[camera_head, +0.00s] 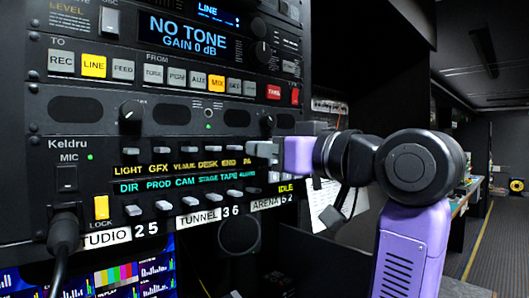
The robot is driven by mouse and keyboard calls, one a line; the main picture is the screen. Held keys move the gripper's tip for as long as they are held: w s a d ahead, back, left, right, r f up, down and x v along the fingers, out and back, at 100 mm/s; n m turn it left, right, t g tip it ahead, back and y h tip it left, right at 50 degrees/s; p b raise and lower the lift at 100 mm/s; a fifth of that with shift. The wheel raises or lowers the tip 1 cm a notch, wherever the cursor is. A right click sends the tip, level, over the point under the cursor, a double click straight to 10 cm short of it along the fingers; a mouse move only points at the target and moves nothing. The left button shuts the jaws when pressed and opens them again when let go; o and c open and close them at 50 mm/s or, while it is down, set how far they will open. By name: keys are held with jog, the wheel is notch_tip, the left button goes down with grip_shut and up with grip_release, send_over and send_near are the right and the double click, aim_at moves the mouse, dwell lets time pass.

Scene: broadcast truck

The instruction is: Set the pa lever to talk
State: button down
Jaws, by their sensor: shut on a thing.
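The intercom panel (60,143) marked Keldru fills the left side of the head view. It has an upper row of small grey levers over the green-yellow labels LIGHT, GFX, DESK, END and PA. The PA label (247,161) is at the right end of that row. My gripper (259,148) reaches in from the right and is shut on the PA lever above that label. The fingers hide most of the lever, so I cannot tell its exact tilt. A small yellow IDLE readout (286,188) shows lower right of it.
A lower row of levers (163,205) sits just below, above tags Studio, Tunnel and Arena. Another rack unit (180,70) with lit buttons is above. A cable (62,240) plugs in at lower left. A paper sheet (322,203) hangs behind my arm. The aisle (490,240) at right is open.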

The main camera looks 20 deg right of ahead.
jog(key=f+t+b, duration=0.1)
jog(key=t+b, duration=0.1)
jog(key=b, duration=0.2)
jog(key=f+t+y+b, duration=0.1)
jog(key=t+b, duration=0.1)
jog(key=b, duration=0.2)
jog(key=shift+w+a+f+b, duration=0.1)
jog(key=shift+w+b, duration=0.1)
jog(key=shift+b, duration=0.1)
jog(key=shift+y, duration=0.3)
jog(key=c, duration=1.4)
grip_release()
jog(key=shift+c, duration=0.2)
